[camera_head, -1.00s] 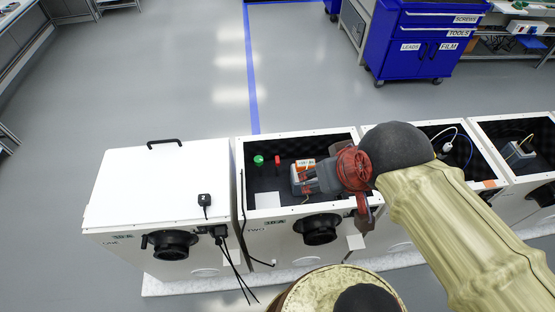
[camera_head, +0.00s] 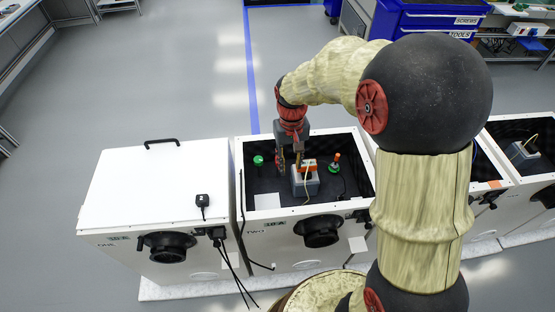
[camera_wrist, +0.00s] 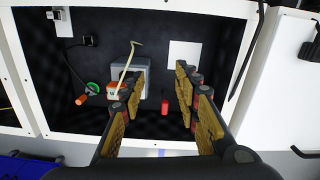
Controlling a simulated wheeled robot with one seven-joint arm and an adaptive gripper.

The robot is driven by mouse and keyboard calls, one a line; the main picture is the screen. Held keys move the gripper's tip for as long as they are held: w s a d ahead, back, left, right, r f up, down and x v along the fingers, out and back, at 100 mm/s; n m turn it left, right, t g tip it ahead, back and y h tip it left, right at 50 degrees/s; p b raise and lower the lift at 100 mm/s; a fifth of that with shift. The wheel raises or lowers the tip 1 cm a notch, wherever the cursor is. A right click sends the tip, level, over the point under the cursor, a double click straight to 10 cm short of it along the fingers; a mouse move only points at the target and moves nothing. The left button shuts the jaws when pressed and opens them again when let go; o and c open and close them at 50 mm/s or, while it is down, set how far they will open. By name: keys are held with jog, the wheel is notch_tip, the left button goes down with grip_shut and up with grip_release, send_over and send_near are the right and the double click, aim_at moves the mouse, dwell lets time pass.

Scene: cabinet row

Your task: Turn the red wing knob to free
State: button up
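In the wrist view a small upright red piece (camera_wrist: 165,107), which looks like the red wing knob, stands on the dark floor of an open white box (camera_head: 240,185). My gripper (camera_wrist: 154,78) is open, with its fingers spread on either side of the red piece in the picture. The fingers appear above it, and I see no contact. In the head view my gripper (camera_head: 290,168) points down into the box marked TWO and hides the red piece. The knob's wing shape and setting are too small to tell.
A grey block (camera_head: 306,183) with an orange plate and a pale cable stands beside the gripper. A green knob (camera_head: 258,161) is to the left, an orange-topped part with a green base (camera_head: 335,163) to the right. The white box walls surround them.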

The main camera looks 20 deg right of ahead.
jog(key=w+f, duration=0.9)
jog(key=shift+m+t, duration=0.3)
jog(key=shift+m, duration=0.2)
jog(key=w, duration=0.3)
jog(key=w+r, duration=0.1)
jog(key=w, duration=0.1)
jog(key=shift+w, duration=0.25)
jog(key=shift+f+b, duration=1.65)
jog(key=shift+f, duration=2.25)
jog(key=shift+c, duration=1.2)
grip_shut()
